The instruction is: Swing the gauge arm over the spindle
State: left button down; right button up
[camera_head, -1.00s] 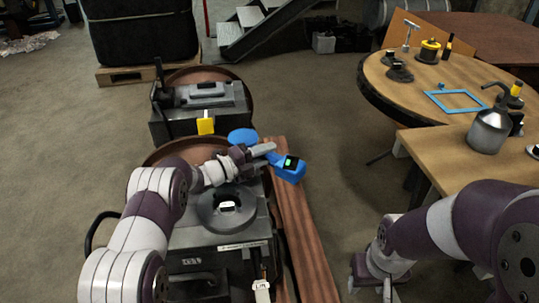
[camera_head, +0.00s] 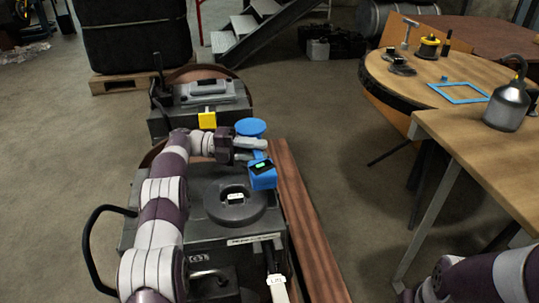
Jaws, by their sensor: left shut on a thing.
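The blue gauge arm has a round blue cap (camera_head: 250,127) at its far end and a blue gauge box (camera_head: 263,178) with a green-lit display at its near end. The spindle (camera_head: 235,203) is a dark grey round disc with a pale-marked centre, on top of the near grey machine. The gauge box is up and right of the spindle's centre, near its far right rim. My left gripper (camera_head: 262,149) is shut on the gauge arm between cap and box, hiding part of it. My right arm shows at the lower right, its gripper out of frame.
A reddish-brown beam (camera_head: 304,225) runs along the machine's right side. A second machine with a yellow block (camera_head: 207,120) stands behind. A wooden table (camera_head: 480,150) with an oil can (camera_head: 507,105) is at right. Floor between beam and table is clear.

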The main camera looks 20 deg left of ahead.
pick_arm(q)
jog(key=shift+s+a+g, duration=0.1)
jog(key=shift+g, duration=0.2)
jog(key=c, duration=1)
grip_release()
jog(key=shift+o, duration=0.2)
jog(key=shift+r, duration=0.1)
